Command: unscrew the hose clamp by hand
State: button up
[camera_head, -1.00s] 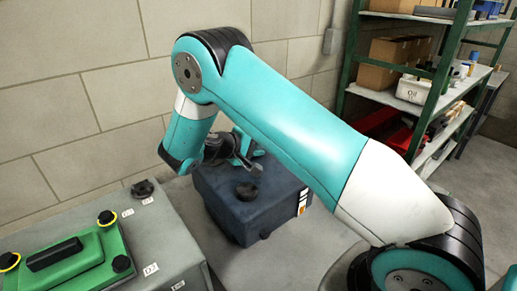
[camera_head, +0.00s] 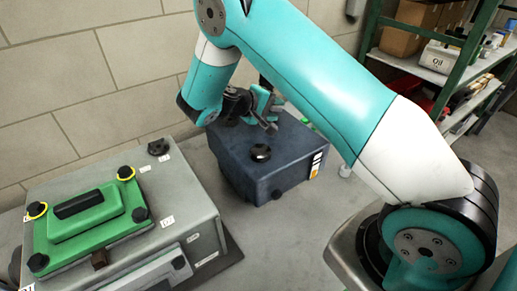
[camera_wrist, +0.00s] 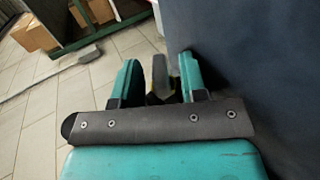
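My gripper (camera_head: 265,112) is over the back part of a dark blue tank (camera_head: 280,180) in the head view. In the wrist view my gripper (camera_wrist: 159,80) has its two teal fingers apart. A narrow dark grey piece with a yellow-green spot (camera_wrist: 160,78) shows between the fingers. I cannot tell what it is or whether the fingers touch it. The tank's side (camera_wrist: 255,60) fills the right of the wrist view, close to the right finger. I cannot make out the hose clamp in either view.
A grey engine block (camera_head: 190,205) with a green cover (camera_head: 95,235) stands at the left. A green-framed shelf (camera_head: 450,75) with boxes and an oil can stands at the back right. Open floor lies in front of the tank.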

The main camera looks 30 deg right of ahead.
jog(key=y+p, duration=0.1)
jog(key=y, duration=0.1)
jog(key=r+y+p, duration=0.1)
jog(key=y, duration=0.1)
jog(key=shift+d+p, duration=0.2)
jog(key=shift+p, duration=0.1)
jog(key=shift+a+y, duration=0.15)
jog(key=shift+y, duration=0.55)
jog(key=w+a+b+v, duration=0.1)
jog(key=b+v, duration=0.3)
jog(key=v, duration=1.3)
jog(key=s+a+f+n+y+b, duration=0.2)
jog(key=s+a+f+y+b, duration=0.1)
jog(key=s, duration=0.5)
jog(key=s+a+f+n+y+b, duration=0.2)
jog(key=s+a+f+y+b, duration=0.1)
jog(key=s, duration=0.5)
jog(key=s+a+f+n+y+b, duration=0.2)
jog(key=s+a+f+y, duration=0.1)
jog(key=s, duration=0.6)
jog(key=a+y, duration=0.1)
jog(key=a, duration=0.1)
jog(key=shift+a+f+b, duration=0.15)
jog(key=shift+a+b, duration=0.25)
